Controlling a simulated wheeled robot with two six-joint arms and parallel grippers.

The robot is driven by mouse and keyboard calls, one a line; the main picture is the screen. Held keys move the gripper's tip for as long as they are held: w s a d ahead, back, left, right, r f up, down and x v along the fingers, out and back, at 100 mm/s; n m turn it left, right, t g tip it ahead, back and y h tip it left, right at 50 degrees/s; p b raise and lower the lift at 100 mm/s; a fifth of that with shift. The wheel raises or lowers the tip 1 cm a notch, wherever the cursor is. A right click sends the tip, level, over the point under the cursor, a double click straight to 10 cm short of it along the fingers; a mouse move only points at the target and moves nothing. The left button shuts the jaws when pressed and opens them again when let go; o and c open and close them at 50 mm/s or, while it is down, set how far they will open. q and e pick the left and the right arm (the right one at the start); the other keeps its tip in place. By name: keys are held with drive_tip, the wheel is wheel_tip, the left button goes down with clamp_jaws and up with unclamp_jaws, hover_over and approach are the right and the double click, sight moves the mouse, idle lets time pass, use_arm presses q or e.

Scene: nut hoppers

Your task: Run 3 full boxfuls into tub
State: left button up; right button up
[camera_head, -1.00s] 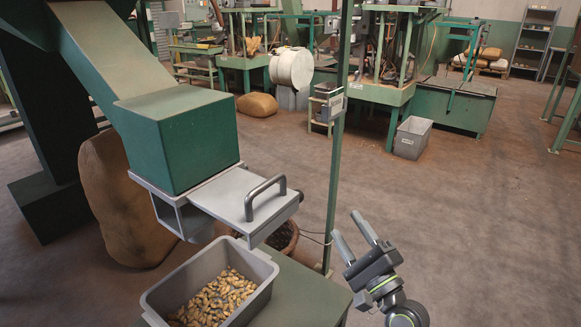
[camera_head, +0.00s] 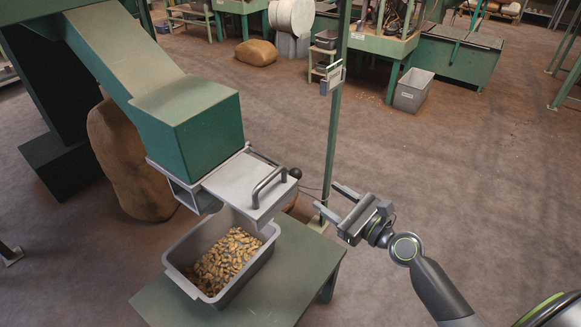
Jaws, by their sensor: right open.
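The green metal box (camera_head: 195,135) sits at the lower end of the chute. Under it a grey slide plate (camera_head: 235,180) sticks out to the right, with a dark bar handle (camera_head: 268,190) on top. The grey tub (camera_head: 250,272) stands below, on the green table, its far part hidden by the plate. Brown nuts (camera_head: 228,258) cover its floor. My right gripper (camera_head: 327,196) is open and empty, to the right of the handle and apart from it, fingers pointing left. My left gripper is not in view.
The green table (camera_head: 270,305) has bare room right of the tub. A thin green post (camera_head: 333,140) with a small panel rises behind my right gripper. A black knob (camera_head: 296,173) shows beside the plate. A large brown sack (camera_head: 130,160) stands left of the hopper.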

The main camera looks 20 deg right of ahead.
sight(297, 176)
drive_tip(key=x, duration=1.4)
drive_tip(key=shift+c, duration=0.4)
clamp_jaws()
